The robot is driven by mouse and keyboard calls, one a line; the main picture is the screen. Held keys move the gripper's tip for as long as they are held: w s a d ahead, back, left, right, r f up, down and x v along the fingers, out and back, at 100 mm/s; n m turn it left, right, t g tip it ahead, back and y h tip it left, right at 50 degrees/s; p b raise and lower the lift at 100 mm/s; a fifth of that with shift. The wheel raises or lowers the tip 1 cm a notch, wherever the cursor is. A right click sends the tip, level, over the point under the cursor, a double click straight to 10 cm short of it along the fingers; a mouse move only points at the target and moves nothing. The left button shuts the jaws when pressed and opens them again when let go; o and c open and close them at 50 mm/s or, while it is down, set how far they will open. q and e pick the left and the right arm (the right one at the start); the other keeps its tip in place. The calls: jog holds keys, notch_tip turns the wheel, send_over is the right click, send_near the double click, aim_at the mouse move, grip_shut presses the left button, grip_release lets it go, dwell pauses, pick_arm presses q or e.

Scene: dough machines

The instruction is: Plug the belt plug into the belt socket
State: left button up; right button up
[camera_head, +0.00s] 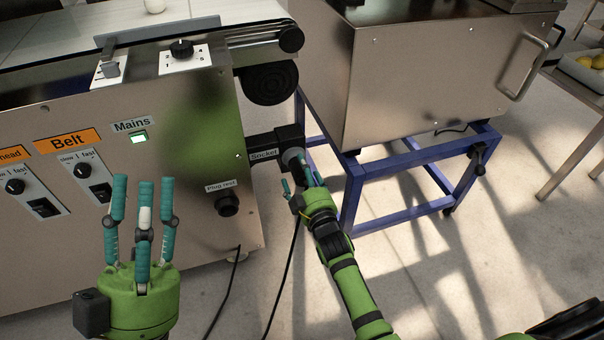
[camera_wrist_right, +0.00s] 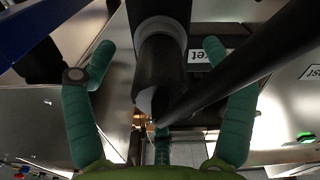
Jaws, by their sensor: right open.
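The belt socket (camera_head: 292,156) is a grey ring on a black arm at the right end of the steel machine, beside a "Socket" label. The black belt plug (camera_wrist_right: 155,75) meets the grey socket ring (camera_wrist_right: 160,27) in the right wrist view and appears lined up with it; how deep it sits I cannot tell. Its black cable (camera_wrist_right: 235,60) crosses to the upper right. My right gripper (camera_head: 301,180) is open at the socket, its green fingers spread on either side of the plug. My left gripper (camera_head: 143,195) is open and empty, fingers up, before the machine's front panel.
The plug rest (camera_head: 228,205) on the machine front looks empty. Black cables (camera_head: 285,270) hang to the floor between my arms. A blue-framed steel machine (camera_head: 400,195) stands close to the right of the socket. Belt switches (camera_head: 90,180) are on the left panel.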

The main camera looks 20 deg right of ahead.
aim_at(307, 187)
jog(key=shift+s+r+p, duration=0.1)
jog(key=shift+s+p, duration=0.2)
jog(key=shift+s, duration=0.05)
jog(key=shift+s+d+p, duration=0.1)
jog(key=shift+s+p, duration=0.95)
jog(key=shift+s, duration=0.8)
jog(key=shift+s, duration=0.1)
jog(key=s, duration=1.2)
jog(key=shift+d, duration=0.2)
jog(key=shift+w, duration=0.1)
